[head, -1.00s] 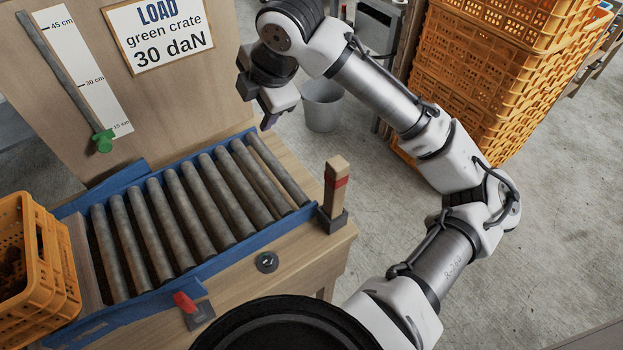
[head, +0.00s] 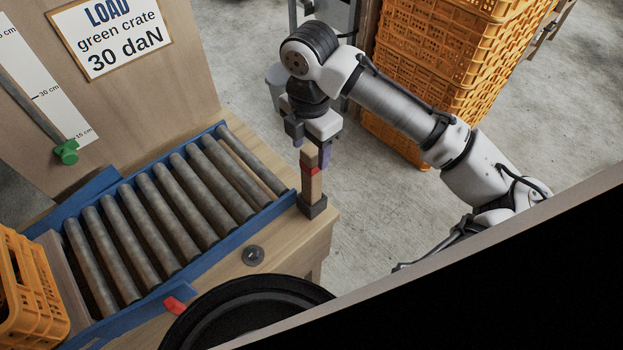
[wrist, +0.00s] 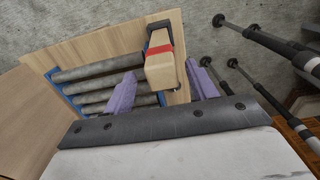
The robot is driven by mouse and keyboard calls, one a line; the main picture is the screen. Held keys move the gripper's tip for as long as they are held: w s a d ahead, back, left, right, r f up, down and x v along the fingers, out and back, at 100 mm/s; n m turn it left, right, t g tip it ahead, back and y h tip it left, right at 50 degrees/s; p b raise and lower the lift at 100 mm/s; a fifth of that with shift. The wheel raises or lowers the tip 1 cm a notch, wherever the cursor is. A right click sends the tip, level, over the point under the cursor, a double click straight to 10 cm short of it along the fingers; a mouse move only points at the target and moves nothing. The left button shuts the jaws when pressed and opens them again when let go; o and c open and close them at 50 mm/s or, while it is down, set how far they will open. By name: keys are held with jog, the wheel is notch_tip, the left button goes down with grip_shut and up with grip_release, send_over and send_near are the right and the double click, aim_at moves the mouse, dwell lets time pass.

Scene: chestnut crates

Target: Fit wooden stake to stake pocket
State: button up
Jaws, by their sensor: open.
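The wooden stake (head: 308,184) is a square post with a red band, standing upright in a dark stake pocket (head: 313,208) at the right front corner of the roller bench. The stake (wrist: 160,68) and part of the dark pocket (wrist: 157,27) also show in the wrist view. My gripper (head: 312,150) is open, right at the stake's top, pointing down. In the wrist view its purple fingers (wrist: 160,88) stand on either side of the stake, with gaps visible. How deep the stake sits in the pocket cannot be told.
Metal rollers (head: 160,205) in a blue frame fill the bench left of the stake. An orange crate (head: 30,295) stands at the left end, and stacked orange crates (head: 450,75) stand behind my arm. A dark slanted panel covers the lower right of the head view.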

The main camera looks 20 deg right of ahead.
jog(key=shift+s+d+f+p, duration=0.1)
jog(key=shift+f+p, duration=0.6)
jog(key=shift+f, duration=1.95)
grip_shut()
